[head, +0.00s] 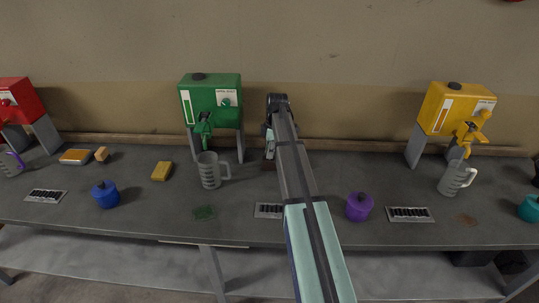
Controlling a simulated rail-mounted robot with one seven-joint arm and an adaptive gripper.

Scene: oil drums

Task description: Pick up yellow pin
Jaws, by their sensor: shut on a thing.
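I cannot make out a separate yellow pin in the head view. A yellow oil dispenser (455,108) stands at the right on grey legs, with a yellow tap (474,132) at its front. My arm reaches from the bottom over the bench and bends down at the back. My gripper (268,164) is low over the back of the bench, just right of the green dispenser (211,105). It is small, dark and partly hidden by my arm. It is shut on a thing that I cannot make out.
A grey jug (209,170) stands left of my gripper; another jug (455,178) is at the right. The bench (140,212) also bears a yellow block (161,171), a blue container (105,194) and a purple container (359,207). A red dispenser (15,102) is far left.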

